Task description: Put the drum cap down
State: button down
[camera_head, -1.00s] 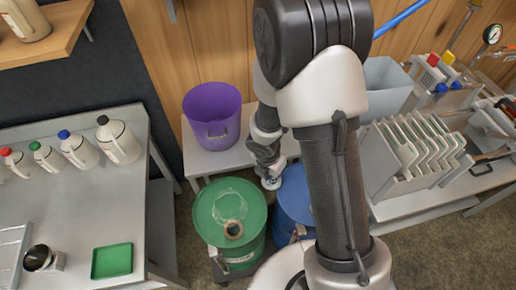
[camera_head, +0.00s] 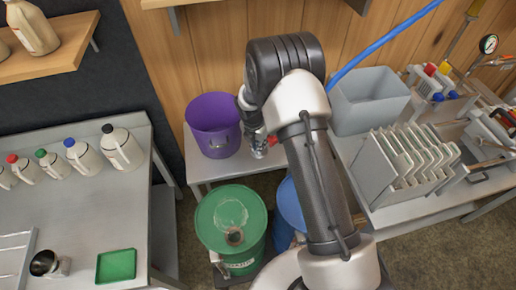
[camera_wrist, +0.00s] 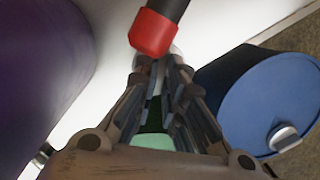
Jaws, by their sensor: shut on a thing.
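My gripper (camera_head: 260,147) is over the front of the low white bench, just right of the purple bucket. In the wrist view its fingers (camera_wrist: 160,68) are closed together on a small thing. A pale, rounded bit (camera_wrist: 175,50) shows at the fingertips and is probably the drum cap; the fingers hide most of it. A red-ended black thing (camera_wrist: 153,33) is just beyond the fingertips, over the bench; I cannot tell whether they touch. The blue drum (camera_head: 286,207) stands below, partly hidden by my arm. Its top shows in the wrist view (camera_wrist: 250,100), with a whitish fitting (camera_wrist: 283,137).
The purple bucket (camera_head: 214,128) stands on the low bench (camera_head: 205,170), close left of my gripper. The green drum (camera_head: 232,212) is in front. A grey bin (camera_head: 368,105) and a plate rack (camera_head: 405,160) stand to the right. Bare bench is visible between bucket and gripper.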

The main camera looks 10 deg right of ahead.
jog(key=shift+w, duration=0.6)
jog(key=shift+s+f+b, duration=0.1)
jog(key=shift+f+b, duration=0.75)
jog(key=shift+f, duration=0.85)
jog(key=shift+f, duration=0.15)
jog(key=c, duration=1.7)
grip_release()
